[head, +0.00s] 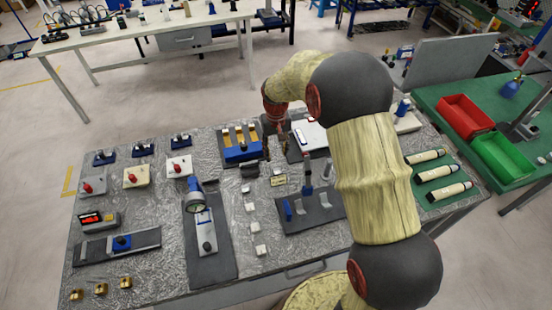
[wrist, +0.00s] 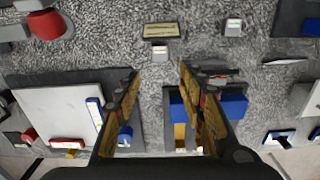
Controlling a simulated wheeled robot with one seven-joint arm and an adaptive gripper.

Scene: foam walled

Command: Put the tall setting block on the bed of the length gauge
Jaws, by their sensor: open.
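My gripper (head: 279,150) is open over the back middle of the table. In the wrist view my gripper (wrist: 159,76) shows two spread fingers with nothing between them. A small pale block (wrist: 160,52) lies just beyond the fingertips, beside a label plate (wrist: 175,31). Another pale block (wrist: 233,27) is farther right. In the head view several similar blocks stand in a column, one being this block (head: 250,207). I cannot tell which is the tall setting block.
A blue fixture with yellow strips (head: 241,147) and a white plate (head: 310,134) stand near my gripper. A blue-post stand (head: 307,180) is in front.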

